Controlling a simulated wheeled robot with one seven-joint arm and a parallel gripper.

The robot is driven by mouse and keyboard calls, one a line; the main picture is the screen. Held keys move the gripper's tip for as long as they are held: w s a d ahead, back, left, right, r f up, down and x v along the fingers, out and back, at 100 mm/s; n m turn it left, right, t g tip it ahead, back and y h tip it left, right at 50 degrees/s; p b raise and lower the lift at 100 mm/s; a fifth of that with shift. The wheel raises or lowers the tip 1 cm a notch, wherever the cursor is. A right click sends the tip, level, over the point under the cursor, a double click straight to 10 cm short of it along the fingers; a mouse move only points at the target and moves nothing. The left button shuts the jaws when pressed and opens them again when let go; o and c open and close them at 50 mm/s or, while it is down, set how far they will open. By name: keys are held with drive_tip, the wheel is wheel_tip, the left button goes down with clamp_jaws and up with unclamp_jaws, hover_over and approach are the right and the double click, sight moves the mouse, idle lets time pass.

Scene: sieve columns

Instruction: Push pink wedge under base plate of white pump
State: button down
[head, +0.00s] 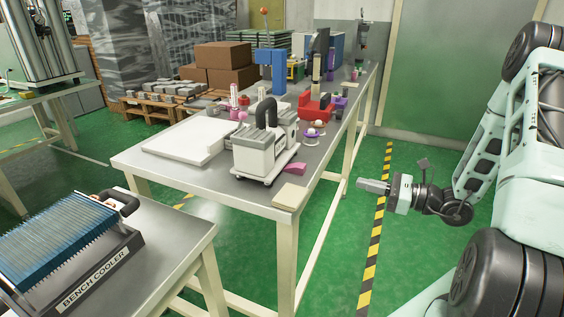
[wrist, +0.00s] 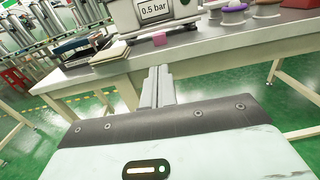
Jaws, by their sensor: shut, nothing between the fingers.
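The white pump (head: 262,150) stands near the front right corner of the table, on a pale base plate (head: 268,177) with small feet. In the wrist view the pump (wrist: 152,14) shows at the top with a "0.5 bar" display. The pink wedge (head: 295,169) lies on the table just right of the base plate; I cannot tell whether it touches the plate. It also shows in the wrist view (wrist: 159,38) below the pump. My gripper (head: 361,184) is shut and empty, off the table's right side and apart from the wedge. Its fingers (wrist: 157,72) point toward the wedge.
The grey table (head: 240,191) has a cream pad (head: 291,196) at its near right corner and a white slab (head: 185,143) left of the pump. A purple dish (head: 313,136) and red block (head: 315,106) stand behind. A bench cooler (head: 60,262) sits on another table.

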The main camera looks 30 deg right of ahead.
sight(305, 169)
drive_tip(key=x, duration=1.4)
drive_tip(key=shift+a, duration=0.2)
drive_tip(key=x, duration=0.2)
drive_tip(key=shift+w+a, duration=0.2)
drive_tip(key=shift+d, duration=0.1)
